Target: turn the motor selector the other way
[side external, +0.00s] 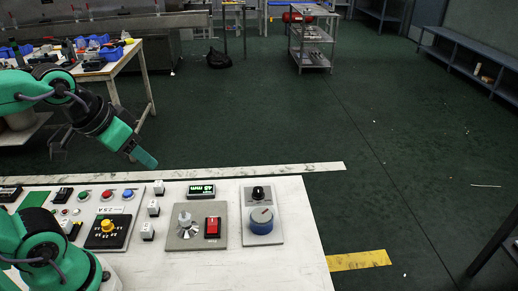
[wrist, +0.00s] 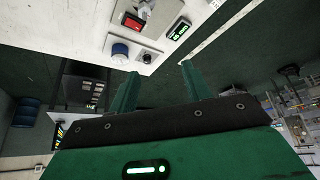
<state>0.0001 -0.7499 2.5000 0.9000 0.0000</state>
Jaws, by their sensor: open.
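No label that I can read names the motor selector. A grey plate at the table's right holds a small black knob (side external: 259,193) above a larger blue knob (side external: 262,220); the wrist view also shows the black knob (wrist: 147,58) and the blue knob (wrist: 120,52). A plate to its left holds a silver knob (side external: 184,221) and a red rocker switch (side external: 212,227). My gripper (side external: 148,160) is in the air beyond the panel's far edge, left of these controls and touching none. In the wrist view my gripper (wrist: 158,72) has its fingers apart, with nothing between them.
A lit green display (side external: 201,190) stands behind the red switch. Several small white switch blocks and a black plate with a yellow knob (side external: 107,226) are to the left. A white bench (side external: 140,62) with blue bins stands behind my arm.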

